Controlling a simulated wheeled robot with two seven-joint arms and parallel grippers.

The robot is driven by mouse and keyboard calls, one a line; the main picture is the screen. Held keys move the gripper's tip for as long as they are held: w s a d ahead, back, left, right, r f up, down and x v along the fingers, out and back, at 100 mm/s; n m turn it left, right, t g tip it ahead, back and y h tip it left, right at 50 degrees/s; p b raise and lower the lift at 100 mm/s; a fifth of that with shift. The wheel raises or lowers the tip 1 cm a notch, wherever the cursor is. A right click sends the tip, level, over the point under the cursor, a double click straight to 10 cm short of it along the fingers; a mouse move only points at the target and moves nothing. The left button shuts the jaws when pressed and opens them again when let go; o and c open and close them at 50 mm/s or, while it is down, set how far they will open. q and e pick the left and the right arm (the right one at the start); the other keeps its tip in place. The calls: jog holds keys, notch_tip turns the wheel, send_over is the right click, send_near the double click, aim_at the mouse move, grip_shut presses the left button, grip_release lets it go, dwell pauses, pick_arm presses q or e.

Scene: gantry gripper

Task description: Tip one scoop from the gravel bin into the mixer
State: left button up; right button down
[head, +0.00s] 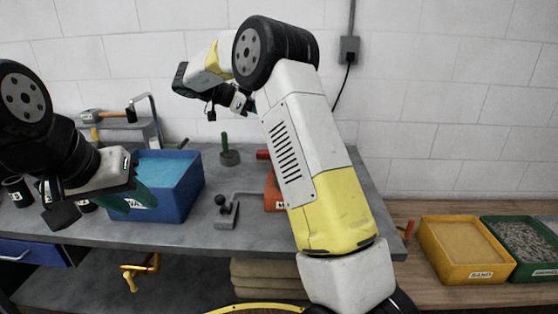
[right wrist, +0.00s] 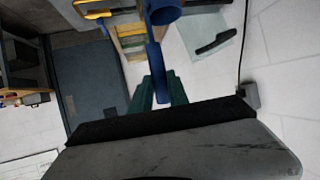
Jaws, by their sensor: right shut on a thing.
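The green gravel bin (head: 490,226), filled with grey gravel, stands on the wooden bench at the far right, cut by the picture's edge. My right gripper (right wrist: 160,98) shows its green fingers shut on a blue handle-like piece (right wrist: 154,62) in the right wrist view. A blue round part (right wrist: 163,11) shows beyond it; whether it carries gravel is hidden. In the head view my right arm is raised over the grey bench and its fingertips are unclear. My left gripper (head: 138,200) is in front of the blue bin; its opening is unclear. I cannot identify the mixer; a yellow curved rim (head: 255,307) shows at the bottom.
A yellow sand bin (head: 428,250) stands left of the gravel. The blue bin (head: 188,195) is on the grey bench (head: 255,240), with a small metal clamp-like object (head: 226,211) right of it. A yellow tap (head: 142,271) hangs below. Folded sacks (head: 262,275) lie underneath.

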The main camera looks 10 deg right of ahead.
jog(key=shift+w+a, duration=0.1)
jog(key=shift+w, duration=0.05)
jog(key=shift+a, duration=0.1)
dwell(0.3)
jog(key=shift+r, duration=2.5)
